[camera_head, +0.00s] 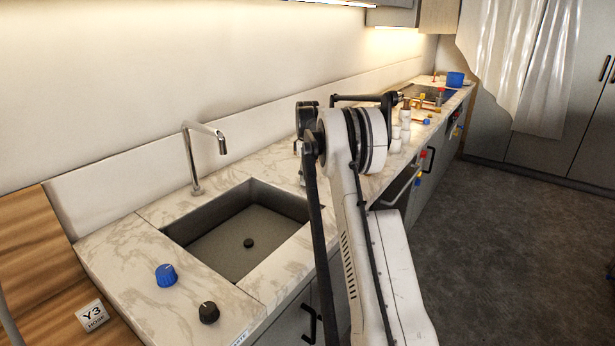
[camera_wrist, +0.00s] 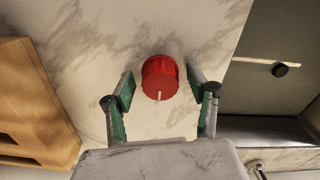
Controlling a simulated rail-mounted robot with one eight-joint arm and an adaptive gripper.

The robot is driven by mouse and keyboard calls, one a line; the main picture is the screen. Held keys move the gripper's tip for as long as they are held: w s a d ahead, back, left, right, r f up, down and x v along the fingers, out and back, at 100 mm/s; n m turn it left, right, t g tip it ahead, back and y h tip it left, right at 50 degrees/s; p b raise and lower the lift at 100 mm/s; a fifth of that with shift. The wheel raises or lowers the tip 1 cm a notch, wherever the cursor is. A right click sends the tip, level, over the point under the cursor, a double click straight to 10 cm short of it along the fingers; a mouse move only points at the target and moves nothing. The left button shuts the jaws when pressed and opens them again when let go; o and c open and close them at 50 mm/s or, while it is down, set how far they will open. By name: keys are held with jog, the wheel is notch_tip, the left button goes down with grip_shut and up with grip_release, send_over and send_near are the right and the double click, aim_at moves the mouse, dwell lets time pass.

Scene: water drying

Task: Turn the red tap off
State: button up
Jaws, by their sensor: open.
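The red tap (camera_wrist: 160,75) is a round ribbed knob on the pale marble counter. A short pale mark on it points toward the bottom of the wrist view. My gripper (camera_wrist: 161,88) is open, with its two green-padded fingers on the left and right of the red tap. A small gap shows on each side, and I cannot tell how high the fingertips are above the counter. In the head view I cannot make out the red tap or the gripper's fingers; my arm covers part of the counter.
The sink (camera_head: 205,258) has a dark drain and a curved metal faucet (camera_head: 189,160) behind it. A blue knob (camera_head: 166,275) and a black knob (camera_head: 208,312) stand at the near counter end. White and brass items (camera_head: 405,120) are farther along. The floor at right is clear.

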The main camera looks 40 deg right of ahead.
notch_tip(320, 180, up, 12)
dwell(0.5)
jog(key=shift+f, duration=0.1)
